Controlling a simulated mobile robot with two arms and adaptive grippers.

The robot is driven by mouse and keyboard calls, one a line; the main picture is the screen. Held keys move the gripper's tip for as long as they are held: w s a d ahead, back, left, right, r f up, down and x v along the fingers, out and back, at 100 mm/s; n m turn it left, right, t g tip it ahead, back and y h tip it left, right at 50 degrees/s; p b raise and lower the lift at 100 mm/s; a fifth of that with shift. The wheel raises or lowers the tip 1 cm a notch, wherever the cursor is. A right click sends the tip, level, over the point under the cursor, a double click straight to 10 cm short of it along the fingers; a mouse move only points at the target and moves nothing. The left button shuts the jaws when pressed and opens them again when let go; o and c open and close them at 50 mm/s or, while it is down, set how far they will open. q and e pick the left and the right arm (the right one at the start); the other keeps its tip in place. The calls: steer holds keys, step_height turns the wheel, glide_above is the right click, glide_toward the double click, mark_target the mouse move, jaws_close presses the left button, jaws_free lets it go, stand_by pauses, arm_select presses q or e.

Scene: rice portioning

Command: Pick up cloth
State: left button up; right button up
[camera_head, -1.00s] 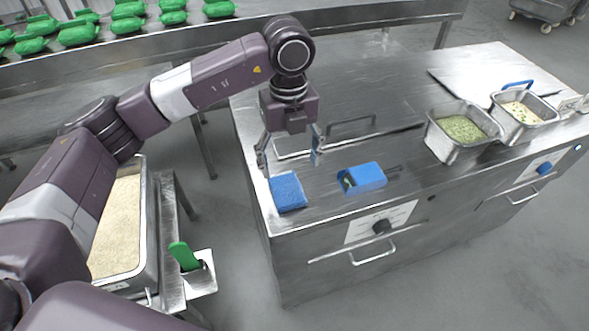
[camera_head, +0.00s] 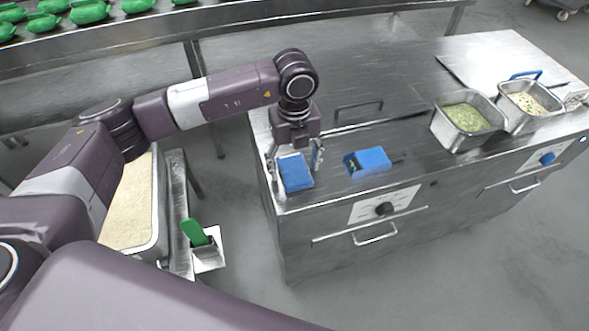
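The blue cloth (camera_head: 296,173) lies folded on the steel counter (camera_head: 400,135), near its front left corner. My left gripper (camera_head: 296,162) points down at the cloth, with one finger on each side of its far part. The fingers are spread apart, so the gripper is open. Whether the fingertips touch the cloth or the counter cannot be told. My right gripper is not in view.
A blue box-like object (camera_head: 368,161) lies just right of the cloth. Metal pans of green (camera_head: 466,118) and pale food stand further right. A rice tray (camera_head: 130,215) and a green-handled tool (camera_head: 194,232) are at lower left. Green packs (camera_head: 90,12) lie on the conveyor behind.

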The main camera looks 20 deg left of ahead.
mark_target(295, 168)
arm_select(q)
steer(key=c, duration=0.8)
steer(key=shift+c, duration=0.2)
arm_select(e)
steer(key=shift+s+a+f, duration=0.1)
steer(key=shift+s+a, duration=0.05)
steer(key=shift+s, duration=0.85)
arm_select(q)
steer(key=shift+r, duration=0.15)
steer(key=shift+r, duration=0.2)
step_height(295, 168, up, 19)
steer(key=b, duration=0.3)
steer(key=shift+r, duration=0.2)
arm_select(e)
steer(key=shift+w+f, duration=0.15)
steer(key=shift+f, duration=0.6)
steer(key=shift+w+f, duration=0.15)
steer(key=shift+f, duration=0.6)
